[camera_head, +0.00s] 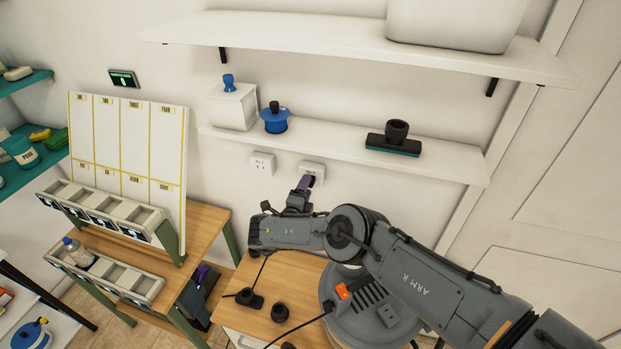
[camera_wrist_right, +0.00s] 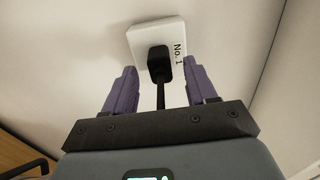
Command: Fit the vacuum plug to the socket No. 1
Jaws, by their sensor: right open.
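Socket No. 1 (camera_wrist_right: 155,38) is a white wall plate, labelled "No. 1" in the right wrist view. In the head view it (camera_head: 312,170) is the right one of two wall sockets below the lower shelf. The black vacuum plug (camera_wrist_right: 159,64) is at the face of socket No. 1, with its cord running down from it. The seating depth of its pins is hidden. My right gripper (camera_wrist_right: 160,88) is open, its purple fingers apart on either side of the plug and cord, touching neither. In the head view it (camera_head: 305,184) is just below the socket. My left gripper is not seen.
The grey vacuum (camera_head: 350,300) stands on a wooden top, beside loose black attachments (camera_head: 279,312). A second socket (camera_head: 262,163) is left. A workbench (camera_head: 205,217) stands left.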

